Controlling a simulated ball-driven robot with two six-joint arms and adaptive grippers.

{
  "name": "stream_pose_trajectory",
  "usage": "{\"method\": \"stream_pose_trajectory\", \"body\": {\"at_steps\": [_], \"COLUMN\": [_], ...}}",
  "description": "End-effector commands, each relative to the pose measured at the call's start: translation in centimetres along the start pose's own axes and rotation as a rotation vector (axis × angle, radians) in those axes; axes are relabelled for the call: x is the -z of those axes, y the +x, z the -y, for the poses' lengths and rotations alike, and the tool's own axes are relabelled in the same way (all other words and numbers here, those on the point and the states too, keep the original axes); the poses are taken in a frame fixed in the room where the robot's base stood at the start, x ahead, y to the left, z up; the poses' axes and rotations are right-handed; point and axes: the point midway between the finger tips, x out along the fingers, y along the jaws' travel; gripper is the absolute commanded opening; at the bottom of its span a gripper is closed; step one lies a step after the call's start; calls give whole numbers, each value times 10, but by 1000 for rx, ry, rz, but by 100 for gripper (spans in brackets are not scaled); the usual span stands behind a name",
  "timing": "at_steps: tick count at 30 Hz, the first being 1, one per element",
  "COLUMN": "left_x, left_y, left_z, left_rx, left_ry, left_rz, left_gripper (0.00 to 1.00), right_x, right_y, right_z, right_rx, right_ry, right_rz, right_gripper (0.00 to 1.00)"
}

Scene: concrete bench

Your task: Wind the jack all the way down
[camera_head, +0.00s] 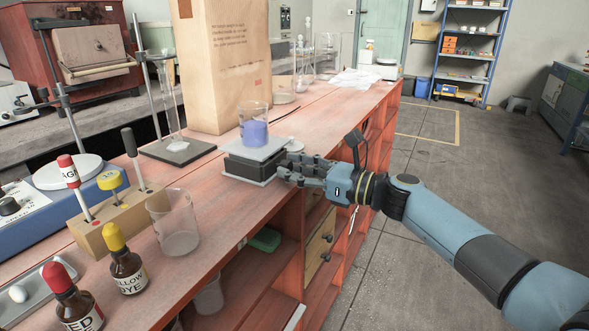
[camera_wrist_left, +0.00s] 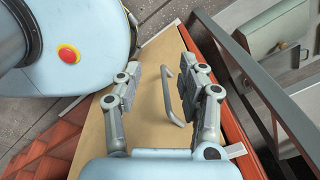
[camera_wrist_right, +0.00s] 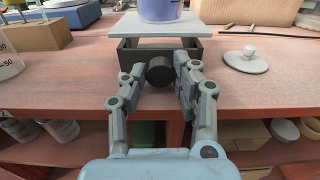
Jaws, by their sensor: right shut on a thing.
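The jack has a light grey top plate (camera_head: 258,149), a black body (camera_head: 248,164) and a grey base plate on the red bench. The top plate sits low, close above the body. A beaker of violet-blue liquid (camera_head: 254,130) stands upright on the plate. My right gripper (camera_head: 284,170) is at the jack's right side. In the right wrist view, its fingers (camera_wrist_right: 159,82) close around the dark round knob (camera_wrist_right: 159,70) at the front of the jack. My left gripper (camera_wrist_left: 164,80) is open and empty, with a grey bar handle (camera_wrist_left: 177,97) between its fingers in view; contact is unclear.
An empty beaker (camera_head: 173,222), dropper bottles (camera_head: 127,270) and a wooden block holder (camera_head: 118,222) stand nearer on the bench. A grey lid (camera_wrist_right: 247,60) lies right of the jack. Open shelves are below the bench's edge.

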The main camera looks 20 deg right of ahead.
Motion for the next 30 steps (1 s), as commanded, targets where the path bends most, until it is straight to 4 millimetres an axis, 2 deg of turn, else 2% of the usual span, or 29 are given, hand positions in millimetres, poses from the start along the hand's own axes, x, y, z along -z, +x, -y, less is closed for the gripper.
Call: {"method": "stream_pose_trajectory", "body": {"at_steps": [4,10,14,21,22,27,30], "left_x": [-2,-9,-10,-10,-9,-10,-10], "left_y": [9,33,36,34,34,34,34], "left_z": [0,-2,-2,-2,-2,-2,-2], "left_rx": [0,0,0,0,0,0,0], "left_ry": [0,1,1,1,1,1,1], "left_rz": [3,11,12,11,11,11,11], "left_gripper": [40,40,40,40,40,40,40], "right_x": [3,5,2,0,0,0,0], "right_y": [0,0,0,0,0,0,0], "right_z": [0,0,0,0,0,0,0], "right_rx": [-1,0,0,1,1,0,0], "right_ry": [-60,-306,-372,-374,-374,-373,-373], "right_rz": [1,0,0,0,0,0,0], "right_gripper": [0,0,0,0,31,51,51]}}
